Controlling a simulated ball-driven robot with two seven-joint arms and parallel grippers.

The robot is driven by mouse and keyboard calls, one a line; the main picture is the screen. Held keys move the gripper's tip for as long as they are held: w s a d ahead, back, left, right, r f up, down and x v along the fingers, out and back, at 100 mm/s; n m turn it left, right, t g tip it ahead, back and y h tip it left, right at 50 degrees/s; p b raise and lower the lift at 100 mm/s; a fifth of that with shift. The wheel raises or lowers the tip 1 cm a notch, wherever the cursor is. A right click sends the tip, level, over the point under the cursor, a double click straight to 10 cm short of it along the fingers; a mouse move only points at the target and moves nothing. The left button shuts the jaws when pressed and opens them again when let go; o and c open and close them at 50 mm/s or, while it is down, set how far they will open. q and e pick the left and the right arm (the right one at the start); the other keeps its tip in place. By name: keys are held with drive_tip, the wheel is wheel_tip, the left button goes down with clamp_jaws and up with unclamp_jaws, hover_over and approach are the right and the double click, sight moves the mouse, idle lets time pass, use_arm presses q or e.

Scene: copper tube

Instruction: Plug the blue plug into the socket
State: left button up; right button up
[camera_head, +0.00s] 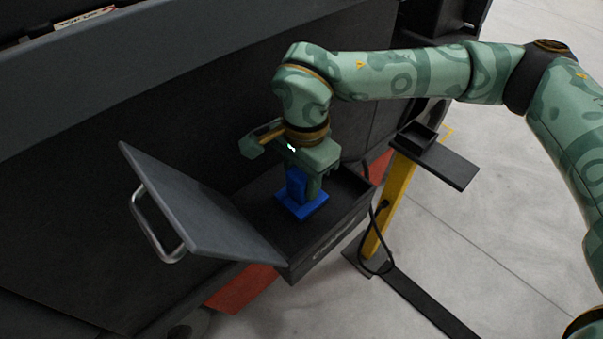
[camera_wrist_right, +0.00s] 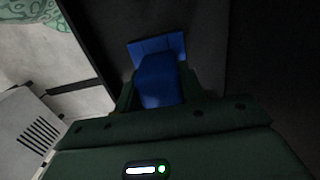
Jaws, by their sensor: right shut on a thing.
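The blue plug (camera_head: 303,208) is upright inside an open dark box (camera_head: 325,250), its square flange low over the box floor. I cannot tell whether the flange touches the floor. My right gripper (camera_head: 305,187) points down from above and is shut on the plug's upper block. In the right wrist view the plug (camera_wrist_right: 160,82) is between the fingers, with its flat flange beyond them. I cannot make out the socket; whatever is under the flange is hidden. My left gripper is not in view.
The box's grey lid (camera_head: 200,205) with a metal handle (camera_head: 160,228) stands open at the left. A yellow post (camera_head: 389,205) with a black tray (camera_head: 440,157) stands to the right, with a black cable (camera_head: 362,250) beside it. A dark machine wall is behind.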

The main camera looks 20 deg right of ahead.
drive_tip(key=shift+f, duration=0.2)
drive_tip(key=o, duration=1.1)
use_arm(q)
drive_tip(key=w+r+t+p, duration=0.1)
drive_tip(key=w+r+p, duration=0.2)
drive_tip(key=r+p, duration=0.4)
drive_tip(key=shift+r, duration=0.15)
use_arm(e)
drive_tip(key=r, duration=1.6)
drive_tip(key=shift+w+d+r, duration=0.1)
drive_tip(key=shift+w+d, duration=0.05)
drive_tip(key=shift+d, duration=0.2)
